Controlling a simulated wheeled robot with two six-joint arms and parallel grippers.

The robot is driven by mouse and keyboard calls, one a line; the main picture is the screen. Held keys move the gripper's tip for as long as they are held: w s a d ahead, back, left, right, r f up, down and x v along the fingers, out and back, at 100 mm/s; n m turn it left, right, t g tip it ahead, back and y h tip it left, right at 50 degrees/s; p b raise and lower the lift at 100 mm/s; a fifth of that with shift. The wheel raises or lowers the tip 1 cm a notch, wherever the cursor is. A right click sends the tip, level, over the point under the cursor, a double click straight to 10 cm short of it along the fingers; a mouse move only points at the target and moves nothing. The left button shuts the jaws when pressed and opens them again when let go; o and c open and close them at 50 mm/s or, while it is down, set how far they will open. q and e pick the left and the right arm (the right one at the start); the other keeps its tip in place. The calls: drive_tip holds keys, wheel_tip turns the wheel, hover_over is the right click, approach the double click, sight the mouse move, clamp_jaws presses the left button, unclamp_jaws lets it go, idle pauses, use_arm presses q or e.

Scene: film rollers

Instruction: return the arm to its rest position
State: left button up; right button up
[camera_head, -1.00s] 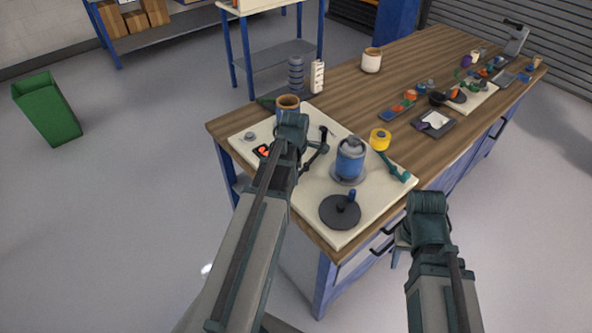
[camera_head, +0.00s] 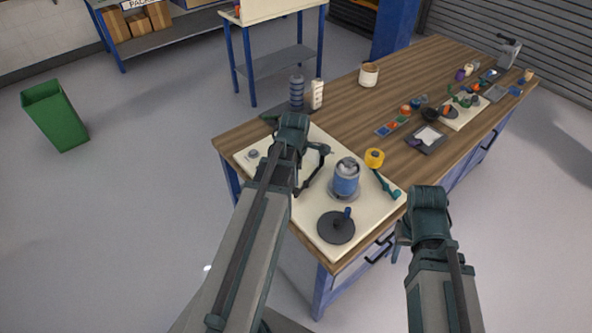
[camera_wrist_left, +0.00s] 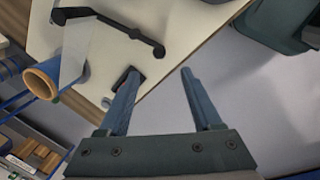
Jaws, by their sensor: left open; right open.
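My left arm (camera_head: 258,215) reaches over the near left part of the white board (camera_head: 365,218) on the workbench. Its gripper is mostly hidden behind the wrist in the head view. In the left wrist view, the left gripper (camera_wrist_left: 160,72) has its fingers apart with nothing between them; the board's edge and grey floor lie beyond. My right arm (camera_head: 440,270) is off the bench's near side, and its gripper (camera_head: 399,240) is small and partly hidden there, apart from the board.
A green bin (camera_head: 55,115) stands on open floor at left.

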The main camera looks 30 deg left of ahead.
idle(0.4)
use_arm(q)
drive_tip(key=s+d+m+g, duration=0.1)
drive_tip(key=s+d+m, duration=0.5)
drive_tip(key=d+m, duration=0.6)
drive_tip(key=s+d+f+m+g+b, duration=0.1)
drive_tip(key=s+d+m, duration=0.5)
drive_tip(key=d+m, duration=0.7)
drive_tip(key=shift+d+f+m, duration=0.2)
drive_tip(key=shift+m, duration=0.7)
